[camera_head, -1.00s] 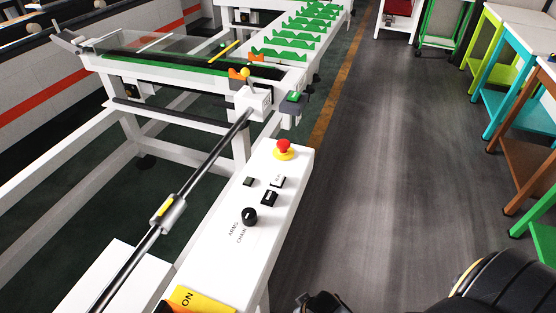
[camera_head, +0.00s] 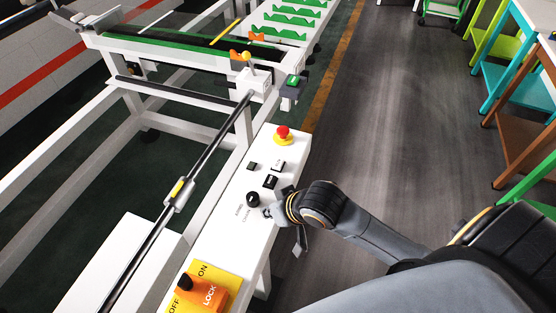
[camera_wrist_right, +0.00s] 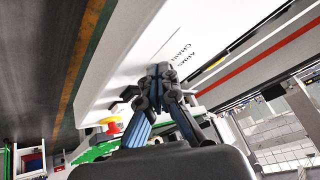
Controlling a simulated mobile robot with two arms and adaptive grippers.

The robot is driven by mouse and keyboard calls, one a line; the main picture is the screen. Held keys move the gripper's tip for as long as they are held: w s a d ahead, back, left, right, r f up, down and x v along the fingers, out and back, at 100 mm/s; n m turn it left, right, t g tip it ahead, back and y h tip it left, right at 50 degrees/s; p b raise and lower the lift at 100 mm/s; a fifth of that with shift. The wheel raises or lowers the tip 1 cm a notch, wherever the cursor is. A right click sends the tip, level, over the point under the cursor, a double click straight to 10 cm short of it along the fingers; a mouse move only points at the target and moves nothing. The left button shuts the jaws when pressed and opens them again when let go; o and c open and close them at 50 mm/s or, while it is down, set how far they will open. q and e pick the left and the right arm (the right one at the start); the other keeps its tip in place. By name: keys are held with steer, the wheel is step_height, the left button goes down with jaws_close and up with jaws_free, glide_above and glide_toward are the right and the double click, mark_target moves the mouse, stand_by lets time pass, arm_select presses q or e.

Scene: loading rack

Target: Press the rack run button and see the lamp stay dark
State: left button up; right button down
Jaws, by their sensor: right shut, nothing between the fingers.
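The white control panel (camera_head: 225,235) runs along the near side of the rack. It carries a pale square button (camera_head: 279,167) with a marking too small to read, a small dark square (camera_head: 252,166), a black switch (camera_head: 270,181) and a black knob (camera_head: 253,199). I cannot tell which part is the run lamp; no part looks clearly lit. My right gripper (camera_head: 268,211) is shut and empty at the panel's right edge, just right of the knob. In the right wrist view its fingertips (camera_wrist_right: 160,72) point at the panel near the ARMS/CHAIN lettering. My left gripper is not in view.
A red mushroom button (camera_head: 283,132) stands above the pale button. A green button box (camera_head: 291,88) is on the rack corner. The floor right of the panel is open.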

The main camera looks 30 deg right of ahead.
steer(key=w+d+r+m, duration=0.1)
steer(key=w, duration=0.2)
steer(key=w+d+r, duration=0.2)
steer(key=w, duration=0.1)
steer(key=w+d+r+m+t, duration=0.1)
steer(key=w, duration=0.2)
steer(key=shift+w+d+r+m, duration=0.15)
steer(key=shift+r+m, duration=0.05)
steer(key=shift+m, duration=0.1)
steer(key=w+d+r+m+t, duration=0.1)
steer(key=w+d+r+m, duration=0.2)
steer(key=d, duration=0.3)
steer(key=shift+w+d+r+m, duration=0.15)
steer(key=shift+w+r+m, duration=0.25)
steer(key=shift+w+r, duration=0.5)
steer(key=shift+f, duration=0.15)
steer(key=b, duration=0.8)
glide_above(280, 164)
step_height(280, 164, down, 7)
steer(key=shift+r, duration=0.15)
steer(key=shift+f, duration=1)
